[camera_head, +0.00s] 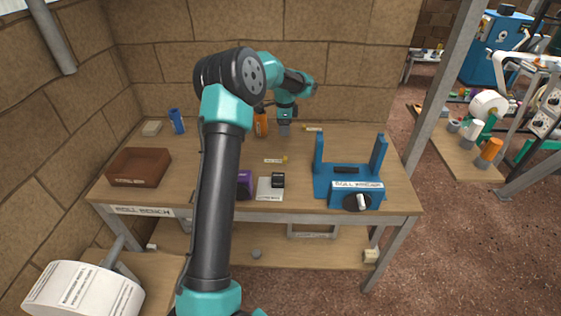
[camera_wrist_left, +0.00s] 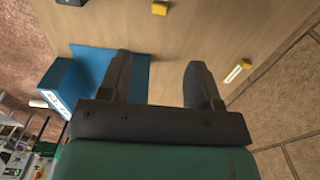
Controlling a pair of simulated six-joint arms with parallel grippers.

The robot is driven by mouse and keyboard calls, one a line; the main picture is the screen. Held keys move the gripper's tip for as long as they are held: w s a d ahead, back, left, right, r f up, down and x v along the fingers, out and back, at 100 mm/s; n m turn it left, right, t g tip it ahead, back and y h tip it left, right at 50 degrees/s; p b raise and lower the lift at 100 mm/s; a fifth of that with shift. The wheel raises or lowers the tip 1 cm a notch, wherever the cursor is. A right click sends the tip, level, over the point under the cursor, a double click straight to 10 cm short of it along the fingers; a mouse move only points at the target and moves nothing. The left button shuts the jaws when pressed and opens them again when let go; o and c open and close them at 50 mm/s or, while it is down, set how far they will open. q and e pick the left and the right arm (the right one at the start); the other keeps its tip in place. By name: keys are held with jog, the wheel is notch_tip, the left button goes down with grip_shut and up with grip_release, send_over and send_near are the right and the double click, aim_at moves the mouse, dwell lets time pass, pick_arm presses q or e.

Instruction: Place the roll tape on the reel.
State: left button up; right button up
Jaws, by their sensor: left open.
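My left gripper (camera_head: 284,128) hangs over the back of the table, pointing down. In the left wrist view its two dark fingers (camera_wrist_left: 160,80) are apart with nothing between them. The blue roll winder (camera_head: 348,185) stands at the right of the table, with two upright posts and a front knob; its blue base (camera_wrist_left: 108,68) shows beyond one finger in the left wrist view. I cannot tell any roll of tape for certain. A large white printed roll (camera_head: 85,292) is at the lower left. My right gripper is not in view.
A brown tray (camera_head: 138,167) is at the table's left, a blue cylinder (camera_head: 177,121) behind it. An orange item (camera_head: 261,124) stands left of the gripper. A purple box (camera_head: 245,183) is partly behind my arm, beside a black block (camera_head: 278,180). Bare wood lies before the winder's left.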

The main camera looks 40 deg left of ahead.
pick_arm(q)
notch_tip(320, 180, down, 10)
jog(key=shift+f, duration=0.2)
dwell(0.3)
jog(key=shift+f, duration=2.6)
jog(key=c, duration=1.1)
jog(key=shift+o, duration=0.2)
jog(key=shift+r, duration=0.15)
notch_tip(320, 180, up, 10)
